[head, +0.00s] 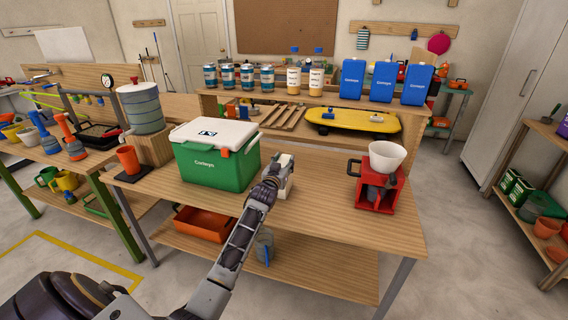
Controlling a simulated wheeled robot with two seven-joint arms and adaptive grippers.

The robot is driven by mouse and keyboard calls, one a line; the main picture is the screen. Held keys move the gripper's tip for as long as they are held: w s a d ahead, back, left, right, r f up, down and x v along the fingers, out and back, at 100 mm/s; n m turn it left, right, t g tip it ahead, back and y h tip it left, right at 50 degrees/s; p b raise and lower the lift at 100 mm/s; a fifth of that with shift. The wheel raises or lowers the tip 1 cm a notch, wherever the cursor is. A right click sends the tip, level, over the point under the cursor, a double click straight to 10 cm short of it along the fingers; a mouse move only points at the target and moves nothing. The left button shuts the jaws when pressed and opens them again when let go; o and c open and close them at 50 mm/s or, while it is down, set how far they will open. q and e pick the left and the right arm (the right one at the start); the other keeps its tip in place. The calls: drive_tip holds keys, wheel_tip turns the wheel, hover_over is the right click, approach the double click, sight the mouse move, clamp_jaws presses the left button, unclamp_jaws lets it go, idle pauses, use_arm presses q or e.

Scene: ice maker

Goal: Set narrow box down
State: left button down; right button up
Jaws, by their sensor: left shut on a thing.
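My left gripper (273,178) reaches over the wooden workbench (330,225) from the lower left. It is shut on a small pale narrow box (287,177), which is partly hidden by the gripper. The box is just right of the green cooler with the white lid (215,165), over the middle of the benchtop. I cannot tell whether its underside touches the wood. My right gripper is not in view.
A red machine with a white funnel (380,178) stands on the right of the bench. An orange cup (128,159) and a drink dispenser (141,108) stand left of the cooler. Bare wood lies in front of the box. A raised shelf with bottles and blue containers (384,82) runs behind.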

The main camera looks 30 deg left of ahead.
use_arm(q)
drive_tip(key=shift+f, duration=0.1)
drive_tip(key=c, duration=1.1)
unclamp_jaws()
drive_tip(key=o, duration=0.3)
drive_tip(key=shift+s+d, duration=0.1)
drive_tip(key=shift+s, duration=0.05)
drive_tip(key=shift+s+d, duration=0.1)
drive_tip(key=shift+s, duration=0.4)
drive_tip(key=shift+v, duration=1.1)
drive_tip(key=shift+p+v, duration=0.45)
drive_tip(key=shift+v, duration=3.8)
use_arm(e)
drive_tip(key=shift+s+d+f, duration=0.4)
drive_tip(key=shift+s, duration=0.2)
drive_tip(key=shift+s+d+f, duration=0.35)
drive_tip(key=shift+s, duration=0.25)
